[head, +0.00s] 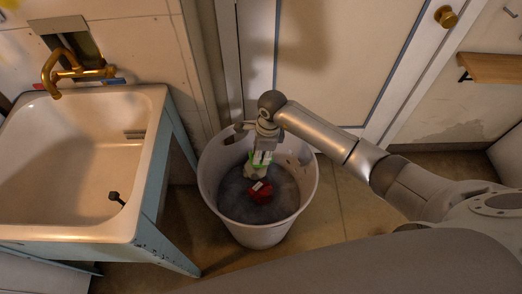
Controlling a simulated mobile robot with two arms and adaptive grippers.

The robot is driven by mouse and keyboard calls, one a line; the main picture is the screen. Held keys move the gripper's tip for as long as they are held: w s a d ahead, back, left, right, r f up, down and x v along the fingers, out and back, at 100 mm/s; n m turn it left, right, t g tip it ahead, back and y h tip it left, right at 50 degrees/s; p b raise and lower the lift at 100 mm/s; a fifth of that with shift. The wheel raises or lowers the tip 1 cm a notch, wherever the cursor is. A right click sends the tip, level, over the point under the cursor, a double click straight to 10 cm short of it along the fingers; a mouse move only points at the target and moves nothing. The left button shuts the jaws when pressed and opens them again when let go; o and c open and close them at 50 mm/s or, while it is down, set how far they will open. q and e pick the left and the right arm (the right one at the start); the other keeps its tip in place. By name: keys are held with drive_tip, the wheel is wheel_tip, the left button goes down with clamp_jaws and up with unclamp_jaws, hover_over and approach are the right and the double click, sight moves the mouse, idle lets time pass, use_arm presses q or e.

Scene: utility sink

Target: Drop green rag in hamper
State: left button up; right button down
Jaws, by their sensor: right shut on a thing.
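The hamper (211,177) is a round white bin on the floor, to the right of the sink. My right gripper (261,157) reaches over its back rim and points down into its opening. It is shut on the green rag (258,170), a small pale-green and whitish piece that hangs inside the rim. A red item (261,191) with a small white label lies lower in the hamper, just below the rag. I cannot tell whether the rag touches it. My left gripper is not in view.
A white utility sink (60,170) with a brass faucet (70,70) stands at the left on a blue frame. A pale door (340,50) with a brass knob is behind the hamper. A wooden shelf (495,68) is at the right. Floor (350,205) shows right of the hamper.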

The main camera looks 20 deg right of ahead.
drive_tip(key=shift+f+b, duration=0.65)
drive_tip(key=shift+f, duration=0.75)
drive_tip(key=c, duration=1.2)
unclamp_jaws()
drive_tip(key=r, duration=0.4)
drive_tip(key=d+r, duration=0.1)
drive_tip(key=r, duration=0.7)
drive_tip(key=shift+s+d, duration=0.2)
drive_tip(key=shift+a, duration=0.1)
